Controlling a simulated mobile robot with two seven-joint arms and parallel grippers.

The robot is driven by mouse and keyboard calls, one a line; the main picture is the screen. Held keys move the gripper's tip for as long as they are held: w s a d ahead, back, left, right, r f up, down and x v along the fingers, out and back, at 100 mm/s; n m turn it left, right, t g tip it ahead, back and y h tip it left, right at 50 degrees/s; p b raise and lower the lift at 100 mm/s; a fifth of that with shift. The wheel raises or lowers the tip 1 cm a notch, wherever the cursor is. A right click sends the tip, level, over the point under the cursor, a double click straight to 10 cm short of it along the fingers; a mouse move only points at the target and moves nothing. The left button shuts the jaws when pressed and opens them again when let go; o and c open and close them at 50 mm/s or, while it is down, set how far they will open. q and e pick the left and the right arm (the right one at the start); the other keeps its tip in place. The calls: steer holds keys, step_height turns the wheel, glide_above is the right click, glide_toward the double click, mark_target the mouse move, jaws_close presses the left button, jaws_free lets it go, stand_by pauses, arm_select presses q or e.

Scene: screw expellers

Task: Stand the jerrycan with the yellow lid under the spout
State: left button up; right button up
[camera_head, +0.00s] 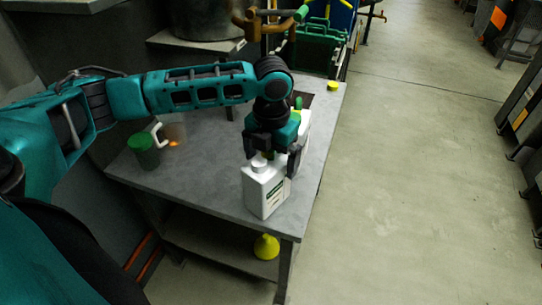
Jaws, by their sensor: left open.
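A white jerrycan (262,195) with a printed label stands upright near the front right corner of the grey table. Its cap (259,164) looks white or pale. My left gripper (273,156) points down over it, with open fingers; I cannot tell whether they touch it. A second white container (305,124) stands just behind, partly hidden by my gripper, with a green and yellow bit near its top. A small yellow lid-like object (332,86) is at the table's far right edge. Which container has the yellow lid is unclear. No spout is clearly visible. My right gripper is out of view.
A green container (145,151) and a whitish handle stand at the table's left. A large dark vessel (205,18) and a green crate (315,45) are at the back. A yellow funnel-like object (266,246) is below the table.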

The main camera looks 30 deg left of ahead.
arm_select(q)
step_height(320, 180, up, 12)
steer(key=shift+r+p, duration=0.2)
steer(key=shift+p, duration=0.8)
steer(key=shift+s+f, duration=0.1)
